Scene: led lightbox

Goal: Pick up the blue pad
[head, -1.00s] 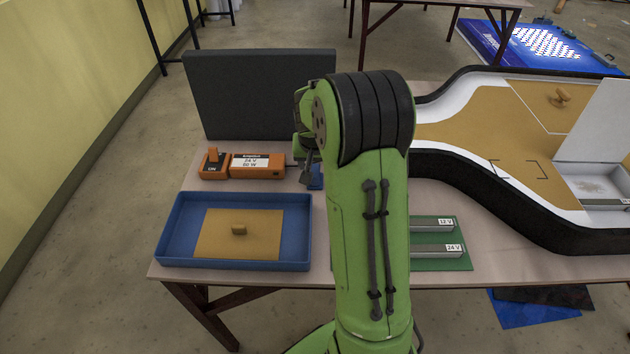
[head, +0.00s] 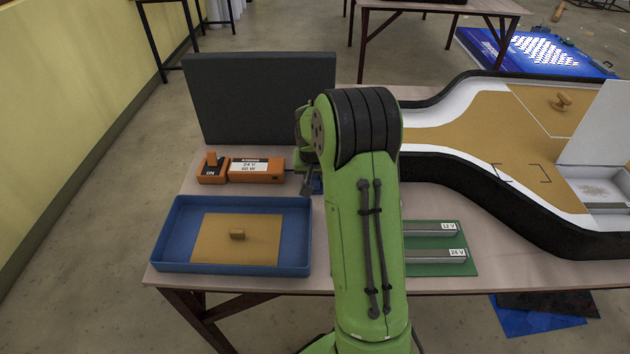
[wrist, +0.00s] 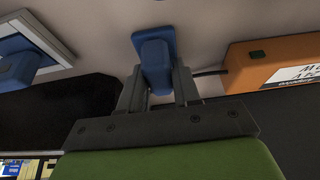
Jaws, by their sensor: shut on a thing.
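The blue pad (wrist: 155,55) is a small blue block between the two dark fingers of my gripper (wrist: 158,88) in the wrist view. The fingers are shut on its sides. A dark cable runs from the orange box (wrist: 275,68) towards it. In the head view my gripper (head: 309,185) is low over the table, just right of the orange power supply (head: 256,170). Only a sliver of blue (head: 318,186) shows there beside my arm. I cannot tell whether the pad touches the table.
A blue tray (head: 166,230) with an orange panel is in front. A green board (head: 438,264) with strips marked 12 V and 24 V is right of my arm. A dark upright panel (head: 260,100) stands behind. The black-edged lightbox (head: 480,195) fills the right.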

